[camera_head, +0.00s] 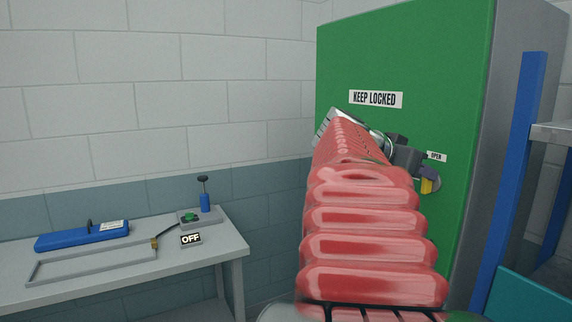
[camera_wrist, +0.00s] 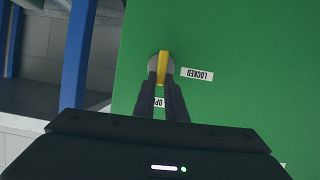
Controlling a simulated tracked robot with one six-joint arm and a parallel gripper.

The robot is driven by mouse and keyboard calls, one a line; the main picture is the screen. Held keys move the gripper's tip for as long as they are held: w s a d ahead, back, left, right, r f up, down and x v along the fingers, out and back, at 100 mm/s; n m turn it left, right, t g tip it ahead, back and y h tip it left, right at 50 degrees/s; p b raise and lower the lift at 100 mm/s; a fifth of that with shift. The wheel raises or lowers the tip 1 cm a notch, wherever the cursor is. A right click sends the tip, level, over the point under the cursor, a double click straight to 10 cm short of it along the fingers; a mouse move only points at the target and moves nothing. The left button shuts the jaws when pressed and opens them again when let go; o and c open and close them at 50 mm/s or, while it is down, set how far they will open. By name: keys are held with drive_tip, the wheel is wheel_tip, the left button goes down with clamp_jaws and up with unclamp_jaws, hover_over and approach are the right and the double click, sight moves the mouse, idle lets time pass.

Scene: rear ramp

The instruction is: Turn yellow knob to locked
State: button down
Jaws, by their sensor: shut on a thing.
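The yellow knob (camera_wrist: 163,62) sits on a round grey base on the green cabinet door (camera_wrist: 235,40). Its bar stands upright in the wrist view, in line with the OPEN label (camera_wrist: 159,102) and at right angles to the direction of the LOCKED label (camera_wrist: 197,74). My gripper (camera_wrist: 161,79) is shut on the knob, one dark finger on each side of the bar. In the head view the yellow knob (camera_head: 427,186) shows just below my gripper (camera_head: 423,168), with the OPEN label (camera_head: 437,156) above it. The LOCKED label is hidden there behind my arm.
A KEEP LOCKED sign (camera_head: 375,99) is on the door above my arm. A blue post (camera_head: 518,180) and shelf stand close at the right. At left, a grey bench (camera_head: 215,245) holds a blue tool (camera_head: 82,236), a metal frame, a small device and an OFF sign (camera_head: 191,240).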

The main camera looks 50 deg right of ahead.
drive_tip(key=shift+f, duration=0.1)
drive_tip(key=w+f+n+g, duration=0.1)
drive_tip(key=n+g, duration=0.1)
drive_tip(key=n, duration=0.2)
drive_tip(key=f+n+g, duration=0.1)
drive_tip(key=n+g, duration=0.2)
drive_tip(key=n, duration=0.1)
drive_tip(key=w+d+f+n+g, duration=0.1)
drive_tip(key=n+g, duration=0.1)
drive_tip(key=n, duration=0.3)
drive_tip(key=shift+w+f, duration=0.2)
drive_tip(key=shift+w, duration=0.1)
idle(0.7)
drive_tip(key=c, duration=2.1)
unclamp_jaws()
drive_tip(key=o, duration=0.3)
drive_tip(key=shift+r, duration=0.1)
drive_tip(key=shift+w, duration=0.1)
